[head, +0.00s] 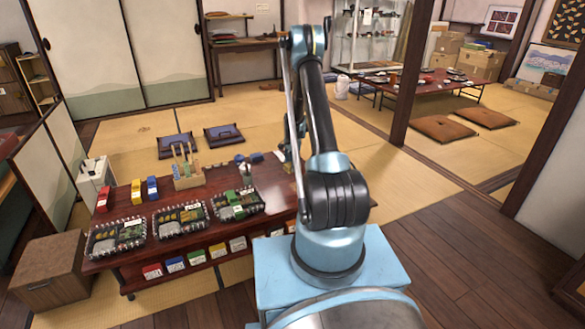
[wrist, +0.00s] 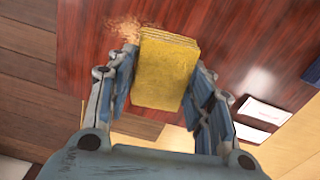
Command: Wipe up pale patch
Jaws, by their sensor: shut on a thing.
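My gripper (wrist: 160,88) is shut on a yellow sponge (wrist: 165,75) in the wrist view, one finger along each side of it. The sponge is over the dark red wooden table (wrist: 225,30). A pale, speckled patch (wrist: 124,28) shows on the table at the sponge's upper left. Part of the patch may be hidden under the sponge. I cannot tell whether the sponge touches the tabletop. In the head view my arm hides the table's right end, the patch and most of my gripper.
White cards (wrist: 264,112) lie at the right in the wrist view. In the head view, several black trays (head: 117,238) line the table's front. A wooden holder with tools (head: 187,180) and small coloured boxes (head: 136,193) stand behind them. Floor cushions (head: 223,135) lie beyond.

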